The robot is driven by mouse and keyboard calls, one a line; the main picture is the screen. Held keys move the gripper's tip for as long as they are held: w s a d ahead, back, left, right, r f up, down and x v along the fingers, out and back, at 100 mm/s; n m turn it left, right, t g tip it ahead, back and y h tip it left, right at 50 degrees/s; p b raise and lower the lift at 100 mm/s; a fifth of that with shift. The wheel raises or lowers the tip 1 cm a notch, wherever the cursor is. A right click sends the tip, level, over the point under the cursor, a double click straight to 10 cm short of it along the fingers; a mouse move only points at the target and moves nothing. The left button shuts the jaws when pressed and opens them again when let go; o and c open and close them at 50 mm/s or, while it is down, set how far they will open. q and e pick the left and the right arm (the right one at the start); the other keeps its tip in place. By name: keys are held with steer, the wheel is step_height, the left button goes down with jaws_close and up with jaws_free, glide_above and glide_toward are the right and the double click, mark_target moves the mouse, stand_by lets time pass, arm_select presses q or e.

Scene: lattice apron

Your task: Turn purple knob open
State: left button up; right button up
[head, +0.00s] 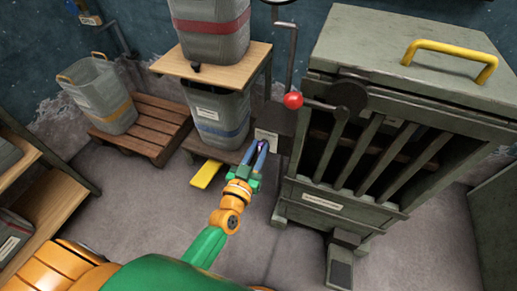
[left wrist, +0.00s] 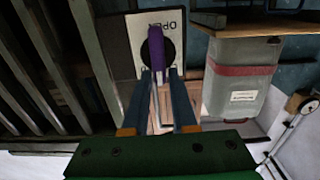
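The purple knob (left wrist: 168,48) shows in the left wrist view as a short bar in front of a black round base (left wrist: 144,52), on a white plate (left wrist: 116,40) with lettering that reads like OPEN. My left gripper (left wrist: 162,74) has its fingertips at the knob's near end. A gap shows between the fingers, but I cannot tell whether they grip the knob. In the head view my left gripper (head: 259,146) reaches to the left side of the grey slatted machine (head: 315,199), with a bit of purple between its tips. The right gripper is not in view.
A lever with a red ball (head: 293,100) sticks out near the machine's front corner, right of my gripper. A wooden-topped stand (head: 175,66) with grey bins is behind to the left. A pallet (head: 150,128) holds another bin (head: 98,97). Open floor lies in front.

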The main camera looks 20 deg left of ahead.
arm_select(q)
jaws_close()
